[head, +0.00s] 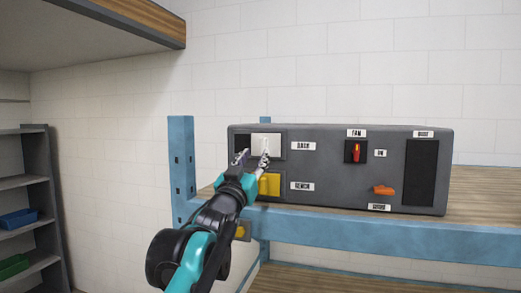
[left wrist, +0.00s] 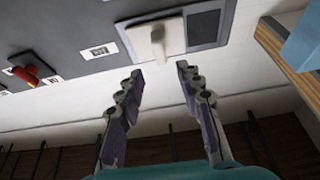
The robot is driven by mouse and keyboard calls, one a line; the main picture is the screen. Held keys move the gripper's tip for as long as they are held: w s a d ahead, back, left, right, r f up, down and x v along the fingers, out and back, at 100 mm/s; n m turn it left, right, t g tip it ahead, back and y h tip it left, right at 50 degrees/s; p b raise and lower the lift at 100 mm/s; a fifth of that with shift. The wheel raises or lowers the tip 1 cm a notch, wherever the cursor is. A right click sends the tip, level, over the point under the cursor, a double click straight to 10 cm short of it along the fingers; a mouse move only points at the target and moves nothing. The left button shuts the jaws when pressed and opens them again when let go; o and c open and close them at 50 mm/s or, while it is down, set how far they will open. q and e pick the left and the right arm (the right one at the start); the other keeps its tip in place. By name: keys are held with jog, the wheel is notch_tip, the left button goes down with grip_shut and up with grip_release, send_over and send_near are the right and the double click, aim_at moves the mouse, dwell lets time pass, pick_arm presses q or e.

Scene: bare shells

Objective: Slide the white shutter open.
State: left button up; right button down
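The white shutter (head: 273,139) sits in the upper left slot of a dark grey panel box (head: 330,190). It covers the right part of the slot, and a dark gap shows on its left. In the left wrist view the white shutter (left wrist: 140,38) has a raised white handle (left wrist: 157,44). My left gripper (head: 253,157) is in front of the slot. In the left wrist view its fingers (left wrist: 159,73) are apart, with the handle just beyond and between the tips. Contact cannot be told. My right gripper is not in view.
A yellow shutter (head: 271,185) lies in the slot below, partly behind my gripper. A red switch (head: 356,152) and an orange knob (head: 383,190) are farther right. The box stands on a blue-framed shelf (head: 380,237). A wooden-edged overhead board (head: 135,18) is at upper left.

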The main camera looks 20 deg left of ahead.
pick_arm(q)
jog(key=shift+v, duration=2.4)
jog(key=shift+d, duration=0.1)
jog(key=s+f+n+g+y+b, duration=0.1)
jog(key=s+f+g+b, duration=0.35)
jog(key=f, duration=1.05)
jog(key=s+f+g+y+b, duration=0.1)
jog(key=f+b, duration=0.6)
jog(key=f, duration=0.9)
jog(key=s+f+n+g+b, duration=0.1)
jog(key=s+f+g+b, duration=0.35)
jog(key=f, duration=1.05)
jog(key=s+d+f+g+b, duration=0.1)
jog(key=s+f+b, duration=0.3)
jog(key=f, duration=0.8)
jog(key=s+d+f+m+g+b, duration=0.1)
jog(key=s+f+b, duration=0.4)
jog(key=f, duration=0.7)
jog(key=s+d+f+g+h+b, duration=0.1)
jog(key=s+f+g+b, duration=0.2)
jog(key=f, duration=1)
jog(key=s+b, duration=0.2)
jog(key=s, duration=0.2)
jog(key=shift+d+m, duration=0.25)
jog(key=shift+m, duration=0.05)
